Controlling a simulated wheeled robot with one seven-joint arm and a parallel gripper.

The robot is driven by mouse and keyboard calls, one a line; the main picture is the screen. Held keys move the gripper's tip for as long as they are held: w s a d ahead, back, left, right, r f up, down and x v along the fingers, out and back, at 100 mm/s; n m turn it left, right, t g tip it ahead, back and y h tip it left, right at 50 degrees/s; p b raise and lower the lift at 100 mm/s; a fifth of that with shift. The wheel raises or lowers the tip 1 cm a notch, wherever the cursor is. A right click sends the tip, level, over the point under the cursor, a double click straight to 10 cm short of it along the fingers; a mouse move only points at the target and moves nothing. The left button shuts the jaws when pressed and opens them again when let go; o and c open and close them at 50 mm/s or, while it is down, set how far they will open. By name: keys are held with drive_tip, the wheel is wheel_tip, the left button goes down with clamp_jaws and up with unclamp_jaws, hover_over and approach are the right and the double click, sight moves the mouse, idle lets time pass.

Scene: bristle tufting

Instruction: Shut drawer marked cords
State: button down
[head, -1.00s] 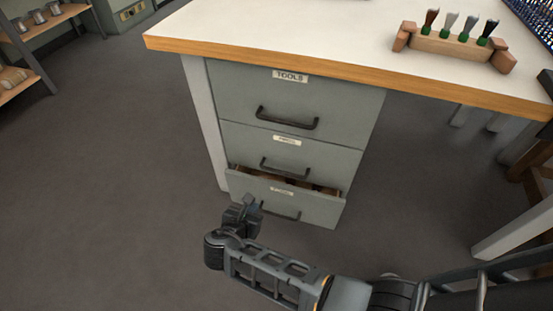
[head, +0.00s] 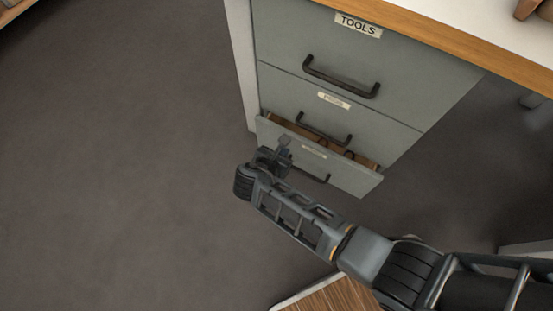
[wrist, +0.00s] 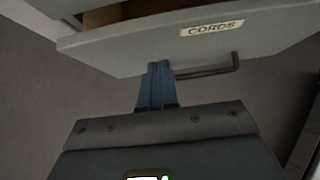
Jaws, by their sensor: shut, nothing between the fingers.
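The cords drawer (head: 349,177) is the lowest of three in the grey cabinet and stands partly open, with brown contents showing over its front. In the wrist view its front panel (wrist: 120,47) carries the label CORDS (wrist: 212,28) and a dark bar handle (wrist: 215,71). My gripper (head: 283,147) is at the left part of the drawer front. In the wrist view its blue fingers (wrist: 157,72) are shut with nothing between them, their tips at the lower edge of the panel, left of the handle. I cannot tell whether they touch it.
Above are a middle drawer (head: 290,97) with an unreadable label and a top drawer marked TOOLS (head: 415,85), both shut. The wood-edged worktop (head: 430,30) overhangs them. Open floor (head: 120,150) lies to the left. A brown slatted wooden thing (head: 335,298) is at the bottom edge.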

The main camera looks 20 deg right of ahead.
sight(295, 135)
drive_tip(key=shift+w+d+b, duration=0.2)
drive_tip(key=shift+w+d, duration=0.45)
drive_tip(key=shift+d, duration=0.2)
drive_tip(key=shift+w+d+b, duration=0.15)
drive_tip(key=shift+w+d, duration=0.45)
drive_tip(key=shift+d, duration=0.25)
drive_tip(key=shift+w+d+p, duration=0.55)
drive_tip(key=shift+w+d, duration=0.2)
drive_tip(key=shift+d, duration=0.3)
drive_tip(key=shift+f, duration=0.1)
